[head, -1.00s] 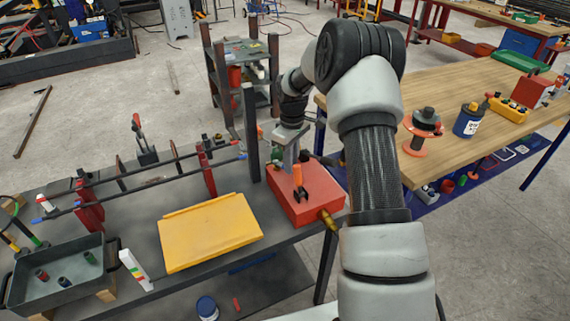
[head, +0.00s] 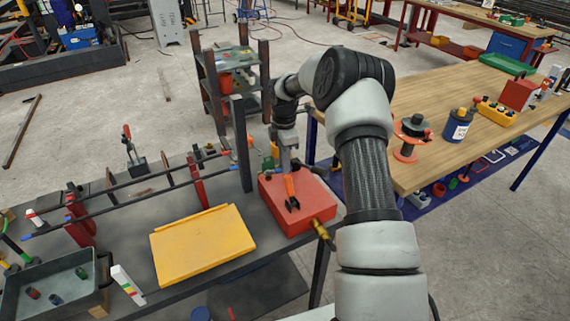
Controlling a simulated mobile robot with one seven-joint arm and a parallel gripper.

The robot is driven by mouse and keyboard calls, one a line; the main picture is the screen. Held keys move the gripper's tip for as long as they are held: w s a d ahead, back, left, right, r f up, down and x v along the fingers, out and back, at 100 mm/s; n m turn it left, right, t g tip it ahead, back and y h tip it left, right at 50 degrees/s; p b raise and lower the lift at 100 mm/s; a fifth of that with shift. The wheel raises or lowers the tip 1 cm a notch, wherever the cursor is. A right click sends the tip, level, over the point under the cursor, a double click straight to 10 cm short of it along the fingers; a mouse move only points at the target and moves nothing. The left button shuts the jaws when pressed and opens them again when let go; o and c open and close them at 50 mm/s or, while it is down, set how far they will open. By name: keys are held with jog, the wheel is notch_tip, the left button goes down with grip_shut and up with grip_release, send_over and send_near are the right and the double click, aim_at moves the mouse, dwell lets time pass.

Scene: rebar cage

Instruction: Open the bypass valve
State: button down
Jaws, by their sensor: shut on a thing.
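A red box (head: 316,205) sits at the right end of the dark bench, with a brass fitting (head: 321,230) on its front corner. An orange lever (head: 290,188) with a dark forked end lies over its top; I take it to be the bypass valve's handle. My gripper (head: 288,172) comes down from above at the lever's far end and is shut on it. The fingertips are small and partly hidden, so the exact grip is unclear.
A yellow panel (head: 203,244) lies left of the box. A dark upright post (head: 241,145) stands close behind the gripper's left. Rods on red stands (head: 196,180) and a grey tray (head: 50,284) fill the left. A wooden table (head: 440,130) stands right.

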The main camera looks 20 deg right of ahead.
jog(key=shift+w+a+n, duration=0.1)
jog(key=shift+w+n, duration=0.45)
jog(key=shift+n, duration=0.35)
jog(key=shift+r, duration=0.1)
jog(key=c, duration=1.7)
grip_release()
notch_tip(320, 180, up, 17)
jog(key=shift+r+p, duration=0.2)
jog(key=shift+p, duration=0.1)
